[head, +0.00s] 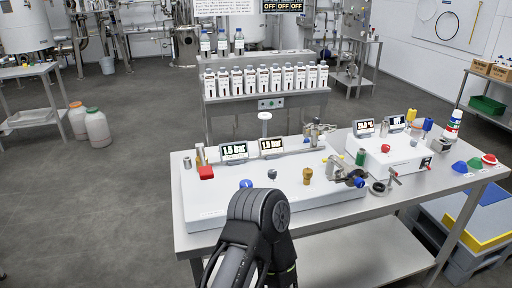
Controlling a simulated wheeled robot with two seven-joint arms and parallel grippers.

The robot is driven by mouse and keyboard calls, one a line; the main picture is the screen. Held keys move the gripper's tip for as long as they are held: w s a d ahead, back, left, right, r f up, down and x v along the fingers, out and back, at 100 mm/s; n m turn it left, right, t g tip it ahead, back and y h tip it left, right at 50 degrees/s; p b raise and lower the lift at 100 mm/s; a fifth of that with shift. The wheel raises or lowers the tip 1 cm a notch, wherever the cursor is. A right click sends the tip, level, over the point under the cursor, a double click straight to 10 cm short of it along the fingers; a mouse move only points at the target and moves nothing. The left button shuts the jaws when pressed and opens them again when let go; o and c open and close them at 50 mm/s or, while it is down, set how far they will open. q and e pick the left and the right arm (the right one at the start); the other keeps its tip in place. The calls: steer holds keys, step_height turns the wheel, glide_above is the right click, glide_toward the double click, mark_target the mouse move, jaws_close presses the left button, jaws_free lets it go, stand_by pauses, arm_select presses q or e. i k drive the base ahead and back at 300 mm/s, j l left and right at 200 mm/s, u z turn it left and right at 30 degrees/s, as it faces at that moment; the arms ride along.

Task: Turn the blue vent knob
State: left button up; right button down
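A small blue knob (246,184) sits on the white panel (212,209) on the steel table, just beyond the top of my dark arm link. A second blue knob (360,182) is at the panel's right end, beside a metal valve fitting (337,170). I cannot tell from labels which is the vent knob. One of my arms rises from the bottom middle, and its rounded dark joint hides part of the panel's front. No gripper fingers show on it, and the other arm is out of view.
A red block (206,172), a brass knob (307,176) and a grey knob (272,174) are nearby. A white box with a red button (385,148) stands at right.

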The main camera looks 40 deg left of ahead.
mark_target(245, 183)
steer(key=u, duration=1.45)
steer(key=z, duration=0.1)
